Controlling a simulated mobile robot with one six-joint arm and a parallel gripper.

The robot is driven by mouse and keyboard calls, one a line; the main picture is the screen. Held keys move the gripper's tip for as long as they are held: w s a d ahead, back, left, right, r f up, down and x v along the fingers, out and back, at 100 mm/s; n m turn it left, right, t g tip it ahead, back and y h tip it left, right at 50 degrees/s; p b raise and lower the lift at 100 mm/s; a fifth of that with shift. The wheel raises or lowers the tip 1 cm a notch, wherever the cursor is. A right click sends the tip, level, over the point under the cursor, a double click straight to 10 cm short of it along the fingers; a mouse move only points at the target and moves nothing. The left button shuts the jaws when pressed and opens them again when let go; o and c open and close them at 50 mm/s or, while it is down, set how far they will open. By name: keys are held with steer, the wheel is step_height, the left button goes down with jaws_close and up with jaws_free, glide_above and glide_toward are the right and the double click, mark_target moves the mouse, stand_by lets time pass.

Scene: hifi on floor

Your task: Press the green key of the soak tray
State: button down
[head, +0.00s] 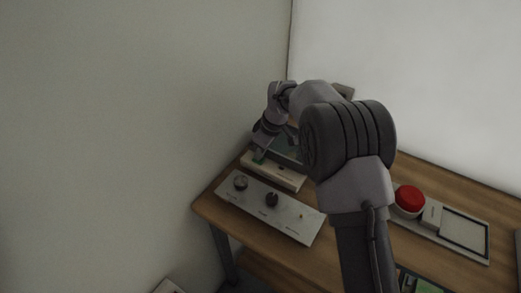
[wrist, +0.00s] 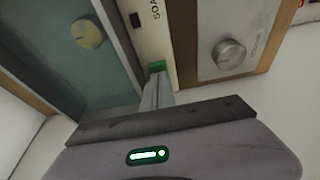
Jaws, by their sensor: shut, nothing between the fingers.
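The soak tray is a white-fronted unit (head: 285,178) on the wooden desk, with a grey-blue basin behind its front strip. The basin (wrist: 72,58) fills the upper left of the wrist view, with a yellowish round piece (wrist: 88,33) in it. The green key (wrist: 157,66) sits on the white strip, near its end by the "SOA" lettering.
A red button (head: 409,199) on a grey plate stands right of my arm. The wall is close on the left.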

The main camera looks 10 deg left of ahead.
steer(key=shift+s+d+f, duration=0.1)
steer(key=shift+s+f, duration=0.05)
steer(key=shift+f, duration=0.3)
steer(key=shift+s+d+f, duration=0.1)
steer(key=shift+f, duration=0.45)
steer(key=r+p, duration=0.1)
steer(key=r, duration=0.1)
steer(key=r+p, duration=0.2)
steer(key=r, duration=0.1)
steer(key=shift+w+a+r, duration=0.1)
steer(key=shift+a+r, duration=0.1)
steer(key=shift+r, duration=0.15)
steer(key=w+p+v, duration=0.1)
steer(key=p+v, duration=0.1)
steer(key=v, duration=0.7)
steer(key=shift+s+d, duration=0.15)
steer(key=shift+s, duration=0.3)
steer(key=shift+r, duration=0.1)
